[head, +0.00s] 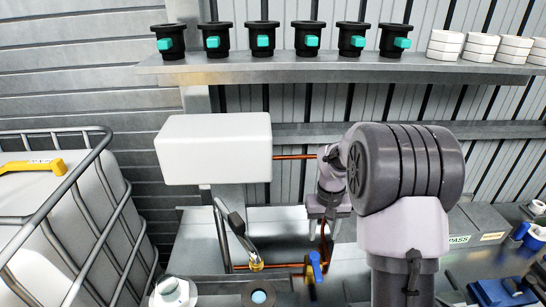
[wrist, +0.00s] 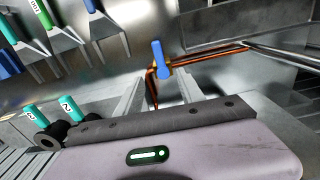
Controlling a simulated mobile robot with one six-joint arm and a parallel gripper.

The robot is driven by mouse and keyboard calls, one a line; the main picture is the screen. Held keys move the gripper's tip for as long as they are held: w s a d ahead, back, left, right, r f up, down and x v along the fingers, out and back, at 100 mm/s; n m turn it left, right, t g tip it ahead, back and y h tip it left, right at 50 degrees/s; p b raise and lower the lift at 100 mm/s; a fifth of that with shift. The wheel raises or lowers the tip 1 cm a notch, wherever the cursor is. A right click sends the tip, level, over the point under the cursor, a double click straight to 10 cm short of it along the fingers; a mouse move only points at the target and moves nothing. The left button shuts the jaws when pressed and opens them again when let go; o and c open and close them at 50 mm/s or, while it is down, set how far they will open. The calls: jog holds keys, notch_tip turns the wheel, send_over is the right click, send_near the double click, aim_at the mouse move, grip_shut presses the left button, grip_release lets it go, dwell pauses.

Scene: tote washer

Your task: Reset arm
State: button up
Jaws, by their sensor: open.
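My arm stands at the right of the head view, its wrist turned down. My gripper (head: 322,232) is partly hidden by my own arm in the head view. In the wrist view, my gripper (wrist: 157,88) is open, with its two fingers apart. I see nothing held between them. A blue-handled valve (head: 315,267) on a copper pipe is below the gripper in the head view. The blue handle (wrist: 162,59) and pipe show beyond the fingertips in the wrist view. I cannot tell the exact gap, but the handle seems apart from the fingers.
A white box (head: 213,149) hangs left of my arm. A shelf (head: 330,68) above carries black fittings with teal parts and white stacked rings (head: 445,45). A caged white tank (head: 75,225) stands at left. Blue parts (head: 500,291) lie at lower right.

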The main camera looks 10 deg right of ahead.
jog(key=s+a+r+m+t+b, duration=0.1)
jog(key=s+a+r+t+b, duration=0.3)
jog(key=s+a+b, duration=0.75)
jog(key=s+a+f+y+b, duration=0.1)
jog(key=s+a+f+b, duration=0.1)
jog(key=s, duration=0.5)
jog(key=s+a+f+m+t+y+b, duration=0.1)
jog(key=s+a+f+b, duration=0.1)
jog(key=s, duration=0.4)
jog(key=a+b, duration=0.1)
jog(key=b, duration=0.1)
jog(key=shift+s+f+t+b, duration=0.25)
jog(key=shift+s+t+b, duration=0.05)
jog(key=shift+s+b, duration=0.1)
jog(key=shift+a, duration=0.1)
